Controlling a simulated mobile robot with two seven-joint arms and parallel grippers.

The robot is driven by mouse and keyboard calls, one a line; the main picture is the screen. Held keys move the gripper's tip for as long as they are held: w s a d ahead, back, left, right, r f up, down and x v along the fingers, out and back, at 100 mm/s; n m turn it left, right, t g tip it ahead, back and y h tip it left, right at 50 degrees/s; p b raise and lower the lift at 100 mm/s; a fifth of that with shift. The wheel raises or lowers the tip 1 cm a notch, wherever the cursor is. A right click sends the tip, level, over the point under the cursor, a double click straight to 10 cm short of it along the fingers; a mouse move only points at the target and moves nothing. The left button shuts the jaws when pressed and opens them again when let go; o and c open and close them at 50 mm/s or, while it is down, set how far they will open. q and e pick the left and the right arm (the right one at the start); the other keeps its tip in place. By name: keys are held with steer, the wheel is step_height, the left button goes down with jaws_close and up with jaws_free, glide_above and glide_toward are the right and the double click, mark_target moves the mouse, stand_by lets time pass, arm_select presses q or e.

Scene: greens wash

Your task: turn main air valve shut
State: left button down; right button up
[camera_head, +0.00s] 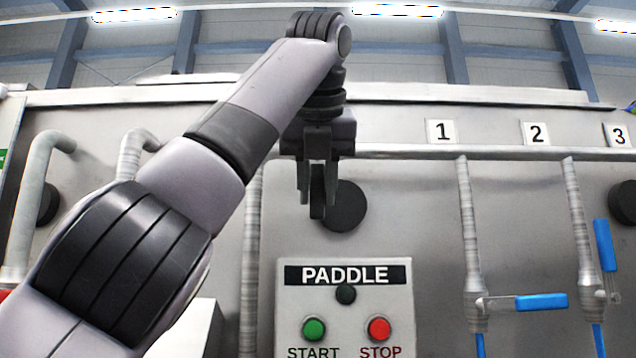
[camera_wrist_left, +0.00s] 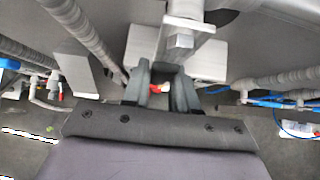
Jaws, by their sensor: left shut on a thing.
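My left gripper (camera_head: 318,196) points down in front of the steel wall, upper middle of the head view. In the left wrist view its fingers (camera_wrist_left: 160,92) are close together, with a small red part (camera_wrist_left: 158,88) between them. This looks like the main air valve's handle, mostly hidden by the fingers. A pale metal fitting with a hex nut (camera_wrist_left: 180,42) stands just beyond the fingers. The head view does not show the handle clearly. My right gripper is in neither view.
A paddle box (camera_head: 344,328) with green and red buttons is below the gripper. A dark round disc (camera_head: 345,206) is on the wall behind it. Pipes with blue valve handles (camera_head: 541,302) stand right. A bent pipe (camera_head: 30,205) is at left.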

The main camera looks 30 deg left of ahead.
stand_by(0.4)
arm_select(q)
steer(key=c, duration=1)
jaws_free()
steer(key=shift+o, duration=0.2)
steer(key=shift+r, duration=0.1)
steer(key=p+v, duration=0.2)
steer(key=v, duration=0.5)
steer(key=shift+p, duration=0.3)
